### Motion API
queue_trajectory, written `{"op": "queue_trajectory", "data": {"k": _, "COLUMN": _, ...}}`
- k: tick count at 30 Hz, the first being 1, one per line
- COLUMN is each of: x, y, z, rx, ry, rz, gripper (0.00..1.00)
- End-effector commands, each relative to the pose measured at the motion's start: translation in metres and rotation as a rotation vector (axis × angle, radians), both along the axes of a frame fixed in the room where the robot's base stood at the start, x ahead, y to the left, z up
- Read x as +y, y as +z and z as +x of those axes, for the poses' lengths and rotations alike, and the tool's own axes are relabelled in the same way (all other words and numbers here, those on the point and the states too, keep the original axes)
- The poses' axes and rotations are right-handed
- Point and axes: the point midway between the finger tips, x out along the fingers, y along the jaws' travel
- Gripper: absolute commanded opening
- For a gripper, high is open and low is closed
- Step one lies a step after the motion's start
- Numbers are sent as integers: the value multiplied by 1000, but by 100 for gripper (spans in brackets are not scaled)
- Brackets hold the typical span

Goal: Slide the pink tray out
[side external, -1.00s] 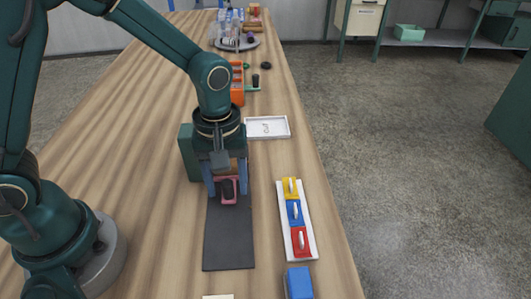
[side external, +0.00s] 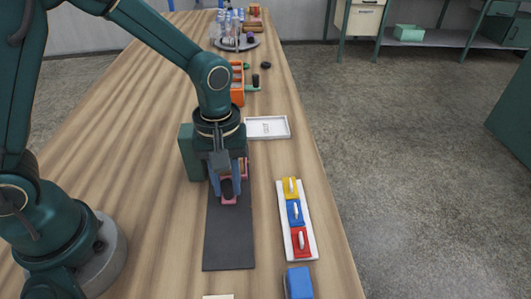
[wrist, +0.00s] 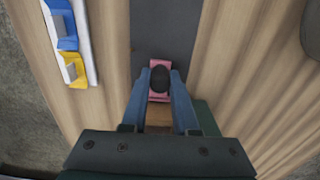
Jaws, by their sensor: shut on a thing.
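The pink tray (side external: 229,201) shows its front end at the far end of a dark strip (side external: 229,235) on the wooden table. It also shows in the wrist view (wrist: 159,97), with a dark rounded knob (wrist: 160,79) on its front. My gripper (side external: 229,190) points down with its blue fingers on either side of the knob, and it is shut on the knob. In the wrist view my fingers (wrist: 160,78) flank the knob closely. A green housing (side external: 190,152) stands behind the tray. The tray's rear part is hidden by my gripper.
A white board (side external: 299,246) with yellow, blue and red blocks lies right of the strip. A shallow white tray (side external: 267,127) with dark marking lies behind it. A blue block (side external: 299,283) is near the front, an orange rack (side external: 238,84) farther back. The strip is clear.

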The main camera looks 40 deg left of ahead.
Motion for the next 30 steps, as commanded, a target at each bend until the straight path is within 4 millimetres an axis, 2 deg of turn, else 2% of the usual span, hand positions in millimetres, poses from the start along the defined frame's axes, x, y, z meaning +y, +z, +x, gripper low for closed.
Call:
{"op": "queue_trajectory", "data": {"k": 23, "x": 0, "y": 1, "z": 0, "rx": -1, "ry": 0, "rz": 0, "gripper": 0}}
{"op": "queue_trajectory", "data": {"k": 26, "x": -4, "y": 1, "z": -3, "rx": -1, "ry": -3, "rz": 0, "gripper": 0}}
{"op": "queue_trajectory", "data": {"k": 30, "x": -22, "y": 2, "z": -20, "rx": -2, "ry": -10, "rz": -1, "gripper": 0}}
